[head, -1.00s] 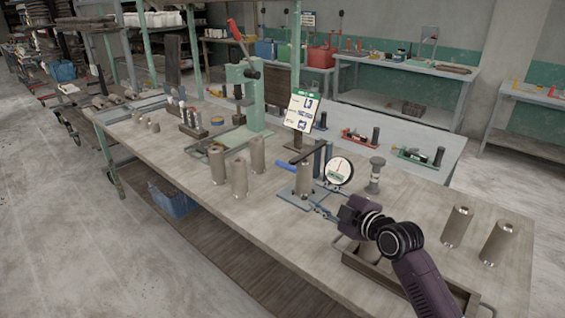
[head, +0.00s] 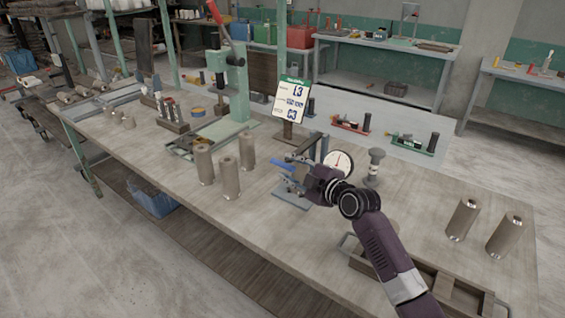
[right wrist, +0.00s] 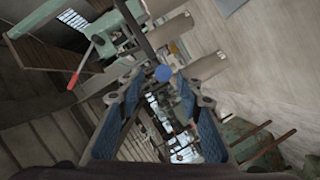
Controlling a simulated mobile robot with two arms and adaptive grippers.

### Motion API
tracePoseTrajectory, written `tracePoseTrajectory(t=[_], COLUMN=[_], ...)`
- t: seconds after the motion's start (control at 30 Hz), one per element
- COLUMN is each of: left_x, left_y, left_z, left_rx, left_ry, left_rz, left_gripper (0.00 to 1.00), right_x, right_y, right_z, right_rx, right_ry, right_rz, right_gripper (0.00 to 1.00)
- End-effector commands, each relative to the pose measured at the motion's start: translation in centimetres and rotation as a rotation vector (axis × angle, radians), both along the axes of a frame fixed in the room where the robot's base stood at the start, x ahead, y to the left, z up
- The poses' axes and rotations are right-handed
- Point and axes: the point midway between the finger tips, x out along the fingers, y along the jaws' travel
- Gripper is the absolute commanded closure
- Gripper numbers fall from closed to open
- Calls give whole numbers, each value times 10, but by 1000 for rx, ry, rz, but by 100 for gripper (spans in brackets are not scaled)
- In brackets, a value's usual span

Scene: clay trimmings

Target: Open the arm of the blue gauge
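The blue gauge stands mid-table, with a flat blue base plate (head: 291,201), blue posts, a white round dial (head: 340,164) and a dark arm ending in a blue handle (head: 281,166). My right gripper (head: 293,178) is at the gauge's front, beside the handle, and hides much of the middle of the gauge. In the right wrist view its two blue-padded fingers are apart (right wrist: 160,80). The round blue handle end (right wrist: 163,73) shows between the fingertips; I cannot tell whether they touch it. My left gripper is not in view.
Several metal cylinders (head: 229,180) stand left of the gauge, and two more (head: 462,220) at right. A wooden tray (head: 440,285) lies at the front right under my arm. A green press (head: 231,95) and a sign (head: 291,98) stand behind. A grey knobbed stand (head: 374,168) is right of the dial.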

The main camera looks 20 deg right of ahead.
Motion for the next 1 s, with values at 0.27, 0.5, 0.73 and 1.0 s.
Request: tracePoseTrajectory(t=[0.27,0.5,0.73,1.0], left_x=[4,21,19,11], left_y=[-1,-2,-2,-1], left_z=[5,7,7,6], left_rx=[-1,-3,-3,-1], left_ry=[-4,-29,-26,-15], left_rz=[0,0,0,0], left_gripper=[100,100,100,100], right_x=[27,32,32,32], right_y=[10,12,12,12], right_z=[-5,-8,-8,-8], right_rx=[0,0,-1,-1], right_ry=[0,1,1,3], right_rz=[1,2,2,2], right_gripper=[67,67,71,100])
